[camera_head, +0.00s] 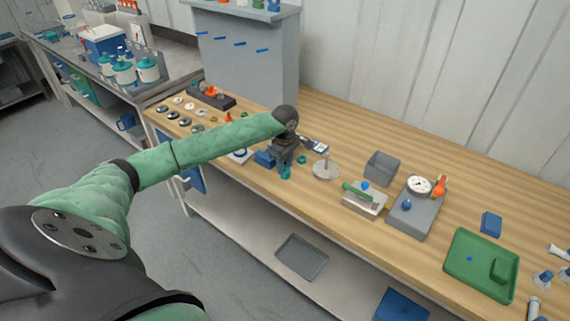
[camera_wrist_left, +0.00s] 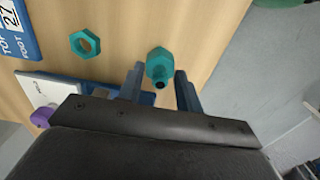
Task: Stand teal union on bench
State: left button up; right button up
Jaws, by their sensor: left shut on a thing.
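The teal union (camera_wrist_left: 160,66), a hex-bodied fitting with a dark opening at its near end, is between the fingers of my left gripper (camera_wrist_left: 160,88) in the wrist view. My left gripper is shut on it. In the head view the left gripper (camera_head: 285,164) points down near the front edge of the wooden bench (camera_head: 330,135), with the teal union (camera_head: 285,173) at its fingertips. I cannot tell whether the union touches the bench. My right gripper is not in view.
A loose teal hex nut (camera_wrist_left: 86,43) lies beside the gripper; it also shows in the head view (camera_head: 302,159). A round metal stand (camera_head: 326,170), a grey bin (camera_head: 382,167) and a gauge block (camera_head: 416,208) stand to the right. A blue block (camera_head: 265,159) sits close left.

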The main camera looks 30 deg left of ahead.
aim_at(285, 163)
pick_arm(q)
jog(key=shift+f, duration=0.15)
jog(key=o, duration=1)
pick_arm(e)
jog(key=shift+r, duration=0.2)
pick_arm(q)
jog(key=shift+r, duration=0.4)
jog(key=shift+r+b, duration=0.45)
jog(key=shift+r, duration=0.05)
jog(key=shift+r+b, duration=2.35)
jog(key=shift+r, duration=2.95)
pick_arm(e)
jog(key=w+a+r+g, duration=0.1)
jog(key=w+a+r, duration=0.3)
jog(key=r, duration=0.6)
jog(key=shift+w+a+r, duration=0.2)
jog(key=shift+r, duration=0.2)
